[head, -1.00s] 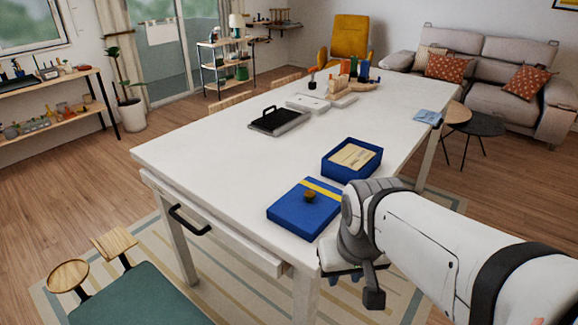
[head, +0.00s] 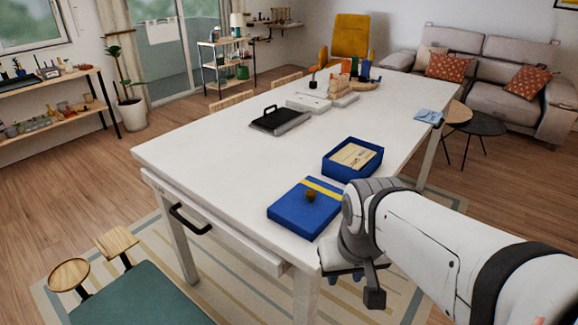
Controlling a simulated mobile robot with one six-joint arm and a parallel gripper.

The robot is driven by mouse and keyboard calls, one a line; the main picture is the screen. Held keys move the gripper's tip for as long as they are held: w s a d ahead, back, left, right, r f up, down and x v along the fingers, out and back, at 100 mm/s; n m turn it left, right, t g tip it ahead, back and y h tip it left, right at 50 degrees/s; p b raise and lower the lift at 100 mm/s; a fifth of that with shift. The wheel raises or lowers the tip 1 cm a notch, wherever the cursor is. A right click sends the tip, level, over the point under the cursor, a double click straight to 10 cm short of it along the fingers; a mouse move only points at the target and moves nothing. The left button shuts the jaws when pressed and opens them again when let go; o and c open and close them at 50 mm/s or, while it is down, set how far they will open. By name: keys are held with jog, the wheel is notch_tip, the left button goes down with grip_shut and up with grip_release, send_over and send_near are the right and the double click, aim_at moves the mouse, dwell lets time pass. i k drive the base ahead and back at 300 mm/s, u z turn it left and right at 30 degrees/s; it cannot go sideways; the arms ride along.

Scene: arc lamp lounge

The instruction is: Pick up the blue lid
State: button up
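The blue lid (head: 293,213) lies on the near right part of the white table. It has a yellow stripe along its far side and a small brown knob (head: 310,196) on top. Just behind it stands an open blue box (head: 340,174) with cream-coloured contents. My gripper (head: 356,287) hangs low beside the table's near right corner, right of the lid and apart from it. The arm hides much of it, and its fingers do not show clearly enough to tell open from shut.
The white table (head: 215,160) has free room left of the lid. A black-handled tray (head: 280,120) and several small items stand farther back. A drawer with a black handle (head: 190,219) is on the front side. A green-seated chair (head: 145,293) stands at the lower left.

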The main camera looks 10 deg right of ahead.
aim_at(312, 205)
jog(key=z, duration=0.45)
jog(key=k, duration=0.55)
jog(key=z, duration=0.8)
jog(key=k, duration=0.85)
jog(key=z, duration=0.55)
jog(key=i, duration=1.1)
jog(key=u, duration=0.8)
jog(key=i, duration=1.1)
jog(key=u, duration=1.2)
jog(key=i, duration=0.35)
jog(key=u, duration=0.1)
jog(key=k, duration=0.7)
jog(key=u, duration=0.2)
jog(key=i, duration=0.7)
jog(key=z, duration=0.1)
